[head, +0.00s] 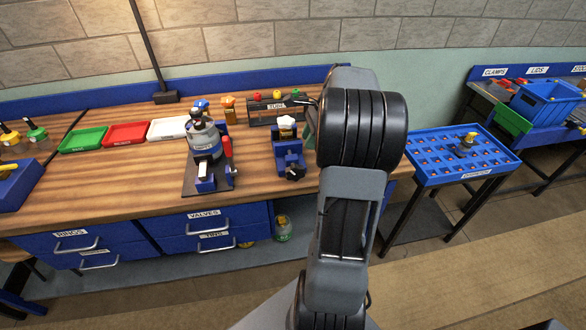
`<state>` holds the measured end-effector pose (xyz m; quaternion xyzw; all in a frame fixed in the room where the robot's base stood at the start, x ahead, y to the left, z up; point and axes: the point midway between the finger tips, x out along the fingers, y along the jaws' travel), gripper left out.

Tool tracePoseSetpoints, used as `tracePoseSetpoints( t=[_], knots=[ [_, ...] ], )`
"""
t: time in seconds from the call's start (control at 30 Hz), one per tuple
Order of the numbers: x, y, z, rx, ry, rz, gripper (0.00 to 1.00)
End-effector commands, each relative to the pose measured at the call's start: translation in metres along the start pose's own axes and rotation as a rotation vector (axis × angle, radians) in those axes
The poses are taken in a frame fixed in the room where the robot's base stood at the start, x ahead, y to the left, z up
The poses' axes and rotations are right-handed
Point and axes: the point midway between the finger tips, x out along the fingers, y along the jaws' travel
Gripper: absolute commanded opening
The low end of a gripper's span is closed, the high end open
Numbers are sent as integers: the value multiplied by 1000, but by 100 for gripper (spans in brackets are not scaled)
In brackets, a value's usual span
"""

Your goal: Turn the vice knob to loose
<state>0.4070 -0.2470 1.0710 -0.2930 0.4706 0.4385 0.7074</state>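A small blue vice-like device (289,158) with a white top stands on the wooden bench, just left of my arm. A grey cylindrical device (204,140) with blue parts, a light front piece and a red handle stands on a dark plate to its left. I cannot tell for sure which of these carries the vice knob, and no loose or tight marking is readable. My arm rises in front of the bench's right part and hides what is behind it. My gripper is not visible.
A panel labelled TUNE (275,107) with coloured knobs stands behind. Green (83,139), red (125,133) and white (167,129) trays lie at the back left. The bench front (130,200) is clear. A blue pegboard table (440,165) stands to the right, across a floor gap.

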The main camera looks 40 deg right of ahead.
Motion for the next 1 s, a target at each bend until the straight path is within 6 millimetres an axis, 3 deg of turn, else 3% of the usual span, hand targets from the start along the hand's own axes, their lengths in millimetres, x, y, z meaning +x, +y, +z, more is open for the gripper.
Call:
tracePoseSetpoints(
  t=[0.6, 0.8, 1.0],
  knots=[
    [104, 2, 0, -9, 2, 9, 34],
    [125, 2, 0, -8, 2, 7, 34],
    [134, 2, 0, -9, 3, 6, 34]
  ],
)
